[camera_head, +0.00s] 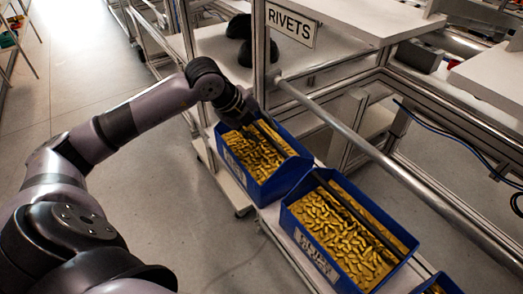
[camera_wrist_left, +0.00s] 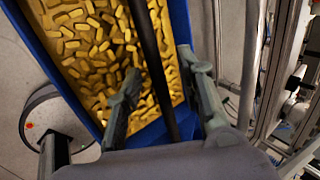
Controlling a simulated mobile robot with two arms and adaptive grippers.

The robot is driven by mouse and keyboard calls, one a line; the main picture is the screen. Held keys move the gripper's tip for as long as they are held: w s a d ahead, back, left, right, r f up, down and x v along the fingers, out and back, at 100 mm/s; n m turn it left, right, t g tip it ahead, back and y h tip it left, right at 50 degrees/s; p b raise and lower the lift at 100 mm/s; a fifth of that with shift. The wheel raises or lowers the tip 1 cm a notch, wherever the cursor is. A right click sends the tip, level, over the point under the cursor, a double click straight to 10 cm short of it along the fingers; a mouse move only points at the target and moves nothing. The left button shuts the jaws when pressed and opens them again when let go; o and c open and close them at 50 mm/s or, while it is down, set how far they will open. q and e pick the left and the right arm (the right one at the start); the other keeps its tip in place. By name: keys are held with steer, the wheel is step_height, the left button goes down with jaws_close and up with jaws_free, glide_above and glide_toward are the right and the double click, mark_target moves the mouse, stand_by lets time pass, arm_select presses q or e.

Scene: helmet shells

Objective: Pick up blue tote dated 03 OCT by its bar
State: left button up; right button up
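A blue tote (camera_head: 290,178) full of gold rivets stands on a low white shelf, with a black bar (camera_head: 273,138) across its top. A second blue tote (camera_head: 335,277) with rivets and a bar (camera_head: 352,210) stands nearer. Both have white front labels, too small to read, so I cannot tell which is dated 03 OCT. My left gripper (camera_head: 249,117) is at the far end of the first tote's bar. In the left wrist view, its fingers (camera_wrist_left: 158,65) are open, one on each side of the black bar (camera_wrist_left: 153,70), with rivets below. My right gripper is not in view.
A third blue tote (camera_head: 437,283) is cut off at the bottom edge. A metal rail (camera_head: 370,150) runs beside the totes. A post with a RIVETS sign (camera_head: 290,24) stands just behind my left gripper. Dark rounded shells (camera_head: 258,52) lie on a shelf. The floor at left is clear.

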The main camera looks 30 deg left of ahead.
arm_select(q)
steer(key=shift+w+d+f, duration=0.1)
steer(key=shift+f, duration=0.15)
steer(key=shift+c, duration=0.4)
jaws_close()
steer(key=shift+r, duration=0.1)
stand_by(0.5)
